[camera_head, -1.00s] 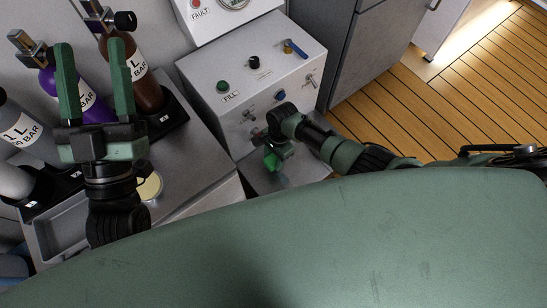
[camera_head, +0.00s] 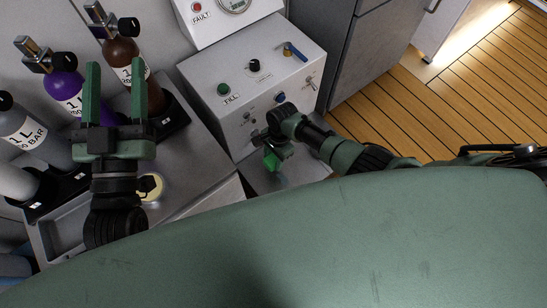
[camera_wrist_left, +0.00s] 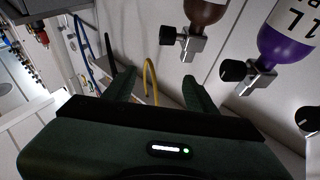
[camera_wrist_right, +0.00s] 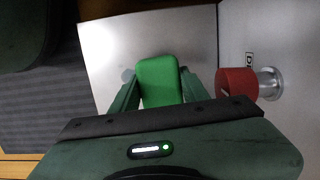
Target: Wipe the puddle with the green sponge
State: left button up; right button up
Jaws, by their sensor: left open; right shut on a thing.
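The green sponge (camera_wrist_right: 160,82) is between the fingers of my right gripper (camera_wrist_right: 158,92), which is shut on it. In the head view the sponge (camera_head: 271,161) is low beside the front of the white control box, over a grey surface. The right wrist view shows a pale grey surface beyond the sponge, with a darker patch at its left that may be the puddle; I cannot tell. My left gripper (camera_head: 114,88) is open and empty, raised in front of the bottles; its spread fingers also show in the left wrist view (camera_wrist_left: 160,85).
The white control box (camera_head: 268,75) has knobs and switches. A red knob (camera_wrist_right: 237,84) is close right of my right gripper. Several bottles, including purple (camera_head: 64,88) and brown (camera_head: 122,58) ones, stand in black holders. A yellowish round disc (camera_head: 152,186) lies on the grey counter (camera_head: 190,150).

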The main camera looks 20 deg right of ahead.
jog(key=shift+r+p, duration=0.95)
pick_arm(q)
notch_tip(320, 180, down, 10)
jog(key=a+g+y, duration=0.1)
jog(key=g+y, duration=0.1)
jog(key=g, duration=0.3)
jog(key=shift+w+a+g, duration=0.15)
jog(key=shift+g, duration=0.25)
pick_arm(e)
jog(key=shift+r, duration=0.1)
